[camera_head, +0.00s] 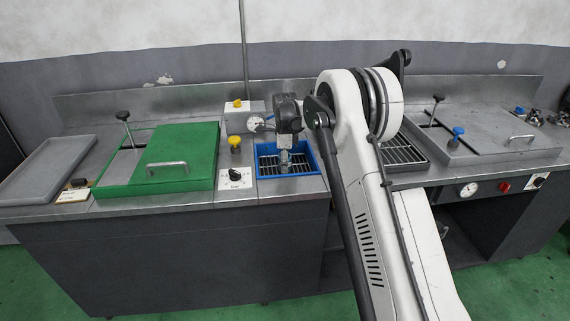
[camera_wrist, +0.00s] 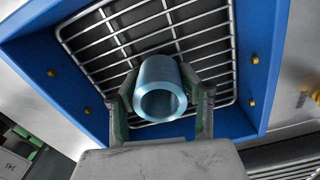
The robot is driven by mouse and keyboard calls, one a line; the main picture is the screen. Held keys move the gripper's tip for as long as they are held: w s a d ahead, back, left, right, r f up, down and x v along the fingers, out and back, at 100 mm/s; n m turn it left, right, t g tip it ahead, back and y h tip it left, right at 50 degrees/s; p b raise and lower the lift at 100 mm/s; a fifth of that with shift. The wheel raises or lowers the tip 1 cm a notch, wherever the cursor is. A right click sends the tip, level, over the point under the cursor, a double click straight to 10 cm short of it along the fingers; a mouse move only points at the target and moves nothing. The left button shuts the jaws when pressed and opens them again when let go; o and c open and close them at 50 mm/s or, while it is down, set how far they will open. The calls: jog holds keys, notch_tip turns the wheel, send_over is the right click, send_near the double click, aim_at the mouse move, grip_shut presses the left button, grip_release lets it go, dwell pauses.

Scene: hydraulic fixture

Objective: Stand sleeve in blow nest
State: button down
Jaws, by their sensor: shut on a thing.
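The sleeve (camera_wrist: 157,73) is a short, pale blue-grey metal tube with an open bore, seen end-on in the wrist view. My gripper (camera_wrist: 161,92) is shut on it, with one dark finger on each side. Behind the sleeve is a blue-walled basin (camera_wrist: 271,60) with a wire grate (camera_wrist: 95,50) in it. In the head view my gripper (camera_head: 284,160) points down over the same blue basin (camera_head: 292,192). I cannot tell whether the sleeve touches the grate. No part is clearly recognisable as the blow nest.
Left of the basin are a control panel with a black knob (camera_head: 235,176), a yellow button (camera_head: 235,141) and a gauge (camera_head: 256,124). A green lid with a handle (camera_head: 178,157) and a grey tray (camera_head: 42,176) lie further left. A grey lid (camera_head: 487,134) is at right.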

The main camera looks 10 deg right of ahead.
jog(key=c, duration=1)
grip_release()
notch_tip(320, 180, up, 12)
jog(key=shift+f+p, duration=0.2)
jog(key=shift+p, duration=0.25)
jog(key=shift+s+r, duration=0.15)
jog(key=shift+r, duration=0.35)
jog(key=s+r+n+t, duration=0.2)
jog(key=s+r+n, duration=0.3)
jog(key=s+r, duration=0.45)
jog(key=s+r+n+t, duration=0.1)
jog(key=s+r+n, duration=0.5)
jog(key=s, duration=0.7)
jog(key=s+f+n+t, duration=0.1)
jog(key=s+f+n, duration=0.1)
jog(key=s, duration=0.7)
jog(key=s+f+n+t, duration=0.1)
jog(key=s+n, duration=0.3)
jog(key=s, duration=0.4)
jog(key=s+f+n+t, duration=0.2)
jog(key=s+f+n, duration=0.1)
jog(key=s, duration=0.6)
jog(key=shift+s+f+n, duration=0.3)
jog(key=shift+n, duration=0.3)
